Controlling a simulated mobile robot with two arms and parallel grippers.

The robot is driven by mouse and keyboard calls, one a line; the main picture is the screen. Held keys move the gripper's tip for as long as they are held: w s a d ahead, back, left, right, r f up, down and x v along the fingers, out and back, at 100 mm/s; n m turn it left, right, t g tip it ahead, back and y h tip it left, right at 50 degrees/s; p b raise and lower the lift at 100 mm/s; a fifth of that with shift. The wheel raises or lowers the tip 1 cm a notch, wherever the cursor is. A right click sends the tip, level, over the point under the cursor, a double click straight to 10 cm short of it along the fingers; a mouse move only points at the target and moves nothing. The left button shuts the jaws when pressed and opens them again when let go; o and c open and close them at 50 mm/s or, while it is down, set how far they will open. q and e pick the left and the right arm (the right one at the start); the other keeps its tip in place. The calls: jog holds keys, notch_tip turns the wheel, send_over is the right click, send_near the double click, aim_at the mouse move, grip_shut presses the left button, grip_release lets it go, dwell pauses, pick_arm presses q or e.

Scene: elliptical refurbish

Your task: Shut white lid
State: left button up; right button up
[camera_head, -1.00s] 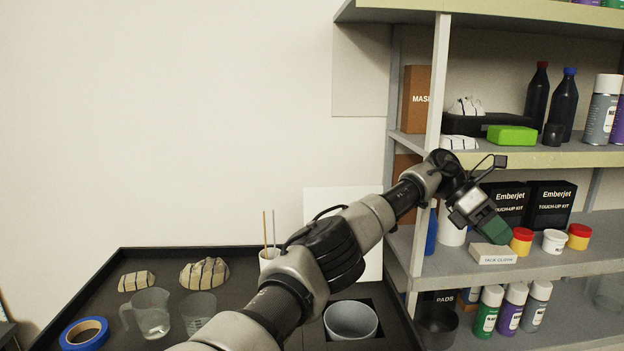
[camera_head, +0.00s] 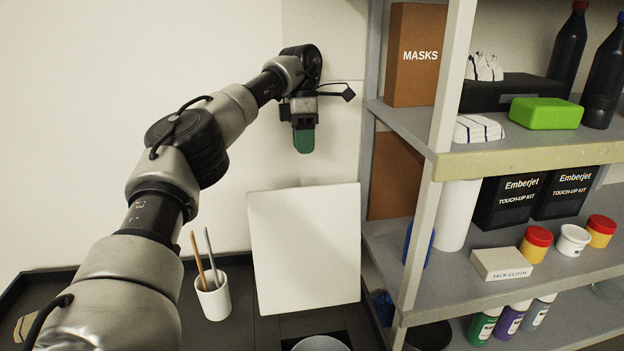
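The white lid (camera_head: 304,245) stands upright behind the dark worktop, near the wall and left of the shelf unit. A dark square opening with a round grey bin (camera_head: 320,343) shows in the worktop in front of the lid, cut by the lower picture edge. My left gripper (camera_head: 304,150) hangs above the lid's top edge, pointing down, apart from the lid in the picture. Its green fingers show edge-on, so I cannot tell whether they are open. My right gripper is out of view.
A white cup (camera_head: 213,299) with two sticks stands left of the lid. The shelf unit (camera_head: 425,215) is close on the right, with a masks box (camera_head: 415,55), a tack cloth box (camera_head: 501,263) and small pots. The wall above the cup is bare.

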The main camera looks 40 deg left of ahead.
aim_at(301, 189)
pick_arm(q)
jog(key=x, duration=0.3)
jog(key=s+x, duration=0.1)
jog(key=x, duration=0.6)
jog(key=shift+s+a, duration=0.15)
jog(key=shift+s, duration=0.1)
jog(key=c, duration=0.7)
grip_shut()
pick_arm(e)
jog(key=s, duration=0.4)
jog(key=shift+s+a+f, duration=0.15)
